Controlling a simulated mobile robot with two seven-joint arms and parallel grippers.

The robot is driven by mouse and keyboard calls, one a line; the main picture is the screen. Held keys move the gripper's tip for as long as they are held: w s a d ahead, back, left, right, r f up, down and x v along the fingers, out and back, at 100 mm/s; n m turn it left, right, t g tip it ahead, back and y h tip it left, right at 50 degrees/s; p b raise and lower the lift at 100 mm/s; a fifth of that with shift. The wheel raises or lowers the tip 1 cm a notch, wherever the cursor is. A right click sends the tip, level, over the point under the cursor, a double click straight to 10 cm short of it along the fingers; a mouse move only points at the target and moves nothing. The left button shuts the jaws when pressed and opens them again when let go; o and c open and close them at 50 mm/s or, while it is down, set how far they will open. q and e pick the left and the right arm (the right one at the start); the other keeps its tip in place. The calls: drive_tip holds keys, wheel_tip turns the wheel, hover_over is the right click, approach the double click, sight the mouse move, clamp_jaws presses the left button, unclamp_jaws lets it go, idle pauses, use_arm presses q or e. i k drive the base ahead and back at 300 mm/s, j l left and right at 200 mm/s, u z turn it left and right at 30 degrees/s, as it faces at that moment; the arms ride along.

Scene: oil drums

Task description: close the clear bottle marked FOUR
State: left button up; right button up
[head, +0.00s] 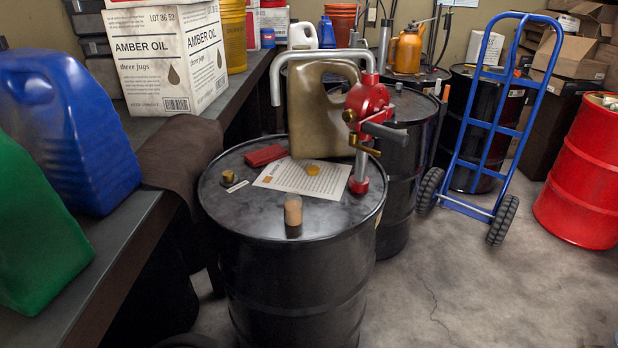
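I cannot make out a clear bottle marked FOUR in the head view. On the top of the nearest black drum (250,222) stands an olive-tan jug (318,112), partly behind a red rotary pump (368,100). A small upright tan cylinder (293,209) stands near the front of the drum top. A yellow disc (313,170) lies on a printed sheet (290,177). A small dark fitting with a tan top (228,176) is at the left of the drum top. Neither of my grippers is in view.
A bench (128,220) on the left holds a blue jug (65,130), a green jug (35,235) and an Amber Oil box (155,70). A blue hand truck (495,120) and a red drum (580,180) are right. The floor (480,280) at front right is clear.

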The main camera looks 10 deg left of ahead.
sight(292, 203)
drive_tip(key=k+l, duration=0.15)
drive_tip(key=l, duration=0.15)
drive_tip(key=k+l, duration=0.1)
drive_tip(key=l, duration=0.2)
drive_tip(key=k+l, duration=0.15)
drive_tip(key=l, duration=0.2)
drive_tip(key=k+l, duration=0.15)
drive_tip(key=l, duration=0.15)
